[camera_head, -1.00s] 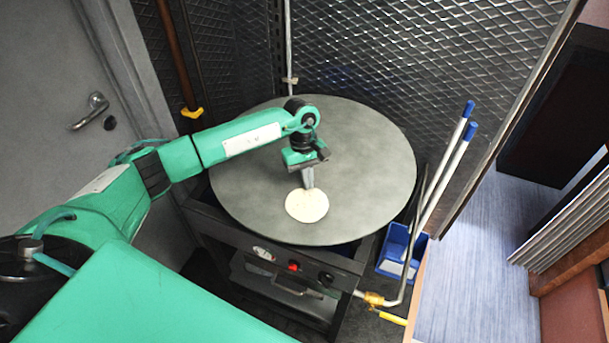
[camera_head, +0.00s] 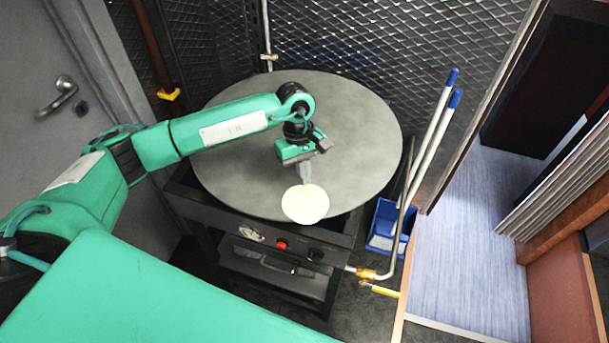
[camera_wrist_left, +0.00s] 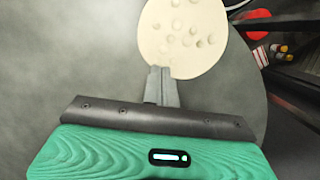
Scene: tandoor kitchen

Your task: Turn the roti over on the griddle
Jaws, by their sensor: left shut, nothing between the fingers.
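The roti (camera_head: 305,204) is a pale round flatbread at the near edge of the grey round griddle (camera_head: 350,130). Its front part reaches the griddle's rim and seems to stick out slightly past it. My left gripper (camera_head: 303,183) is shut and empty, pointing down at the roti's far side. In the left wrist view the shut fingertips (camera_wrist_left: 162,70) meet or overlap the edge of the spotted roti (camera_wrist_left: 182,38); I cannot tell whether they press on it. The griddle (camera_wrist_left: 80,60) fills the left of that view. My right gripper is not in view.
The griddle stands on a dark burner frame with a red knob (camera_head: 281,244). A blue bin (camera_head: 388,232) with blue-tipped poles and a bent pipe stand at its right. A metal mesh wall (camera_head: 350,40) is behind. The rest of the griddle's top is clear.

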